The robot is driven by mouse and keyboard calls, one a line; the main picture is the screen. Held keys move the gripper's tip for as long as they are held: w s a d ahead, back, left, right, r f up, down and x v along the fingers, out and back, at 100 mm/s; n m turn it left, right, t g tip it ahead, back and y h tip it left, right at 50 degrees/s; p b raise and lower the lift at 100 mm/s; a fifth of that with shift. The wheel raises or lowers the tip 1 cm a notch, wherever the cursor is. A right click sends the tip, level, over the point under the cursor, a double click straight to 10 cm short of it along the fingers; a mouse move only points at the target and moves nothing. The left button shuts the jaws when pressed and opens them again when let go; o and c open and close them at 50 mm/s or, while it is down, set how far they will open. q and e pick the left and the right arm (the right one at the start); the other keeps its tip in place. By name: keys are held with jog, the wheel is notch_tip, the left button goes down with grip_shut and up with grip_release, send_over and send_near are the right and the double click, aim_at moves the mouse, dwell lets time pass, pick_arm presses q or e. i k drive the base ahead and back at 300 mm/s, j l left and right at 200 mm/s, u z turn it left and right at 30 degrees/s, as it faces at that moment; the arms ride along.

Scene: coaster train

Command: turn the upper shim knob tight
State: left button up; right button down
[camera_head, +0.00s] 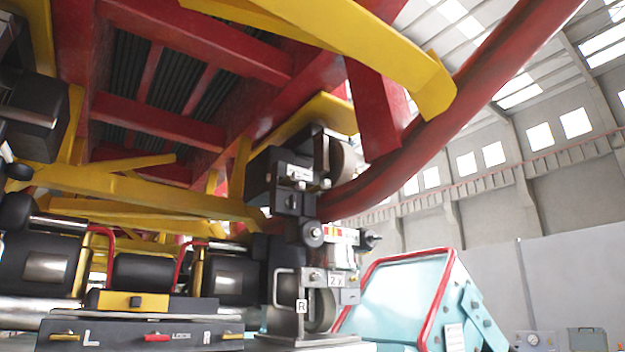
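A wheel assembly (299,178) of dark blocks and wheels sits against the curved red rail in the middle of the view. A round dark knob (313,236) with a pale centre faces me on its middle part. A second dark knob (371,240) sticks out to the right at about the same height. Neither of my grippers is in view.
The red rail (440,140) and yellow beams (400,60) hang overhead. A black panel (140,335) marked L and R, with small coloured levers, is at lower left. A light blue cabinet (400,290) with a red edge stands at right, behind the assembly.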

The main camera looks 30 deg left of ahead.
aim_at(290, 202)
jog(key=i+j+u, duration=0.1)
jog(key=j+u, duration=0.15)
jog(key=i+j+u, duration=0.1)
jog(key=j+u, duration=0.15)
jog(key=j, duration=0.15)
jog(key=i+j+u, duration=0.25)
jog(key=k+j, duration=0.1)
